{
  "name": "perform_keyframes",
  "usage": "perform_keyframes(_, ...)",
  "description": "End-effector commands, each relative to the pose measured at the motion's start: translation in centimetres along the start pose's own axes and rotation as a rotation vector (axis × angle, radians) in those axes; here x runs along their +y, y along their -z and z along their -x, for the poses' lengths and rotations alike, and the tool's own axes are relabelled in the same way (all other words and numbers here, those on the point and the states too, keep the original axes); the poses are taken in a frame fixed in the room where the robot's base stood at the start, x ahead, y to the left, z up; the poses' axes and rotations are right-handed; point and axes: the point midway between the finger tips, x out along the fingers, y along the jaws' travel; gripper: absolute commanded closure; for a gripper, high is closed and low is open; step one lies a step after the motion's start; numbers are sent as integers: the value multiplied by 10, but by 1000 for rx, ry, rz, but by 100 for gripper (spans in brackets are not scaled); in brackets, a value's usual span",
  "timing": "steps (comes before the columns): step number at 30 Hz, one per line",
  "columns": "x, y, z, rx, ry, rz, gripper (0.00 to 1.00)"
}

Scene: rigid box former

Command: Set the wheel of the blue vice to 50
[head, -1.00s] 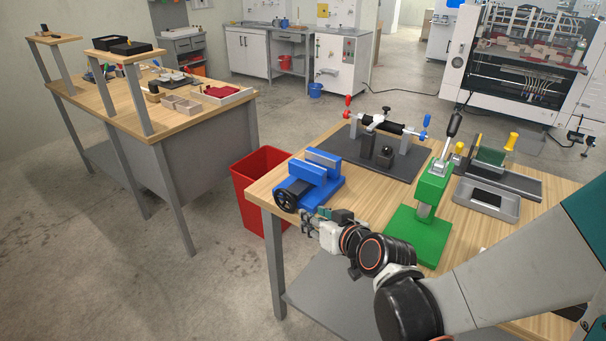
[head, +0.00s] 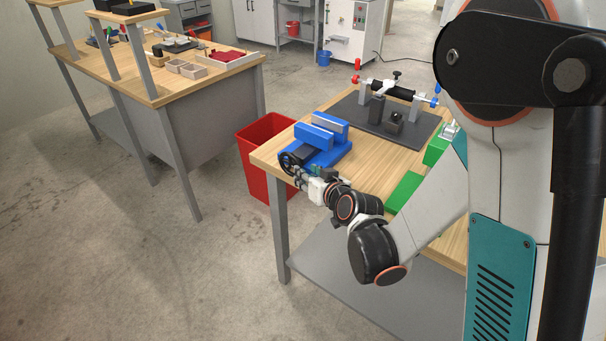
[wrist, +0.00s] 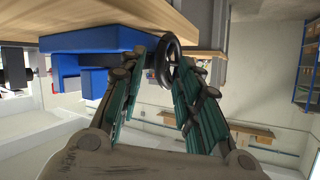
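The blue vice (head: 318,145) stands on the near left corner of the wooden table in the head view. Its black wheel (head: 289,163) faces the table's left front edge. In the wrist view the vice's blue body (wrist: 95,42) shows at upper left, and the wheel (wrist: 167,58) is seen nearly edge-on at the fingertips. My gripper (wrist: 168,75) is open, its two green-padded fingers on either side of the wheel's rim. I cannot tell whether they touch it. In the head view my gripper (head: 300,178) is beside the wheel. No scale or number is readable.
A red bin (head: 262,150) stands on the floor left of the table (head: 340,107). A dark plate with a clamp fixture (head: 385,118) lies behind the vice. A green device (head: 405,190) is right of it, partly hidden by my arm.

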Motion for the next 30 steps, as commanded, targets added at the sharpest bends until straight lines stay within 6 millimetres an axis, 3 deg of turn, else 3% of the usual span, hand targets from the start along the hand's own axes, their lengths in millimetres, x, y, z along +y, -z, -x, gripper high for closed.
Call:
perform_keyframes(7, 0, -2, -31, 0, 0, 0, 69)
perform_keyframes(19, 0, 0, -37, 0, 0, 0, 69)
perform_keyframes(23, 0, 0, -37, 0, 0, 0, 98)
perform_keyframes(30, 2, 0, -37, 0, -3, 0, 100)
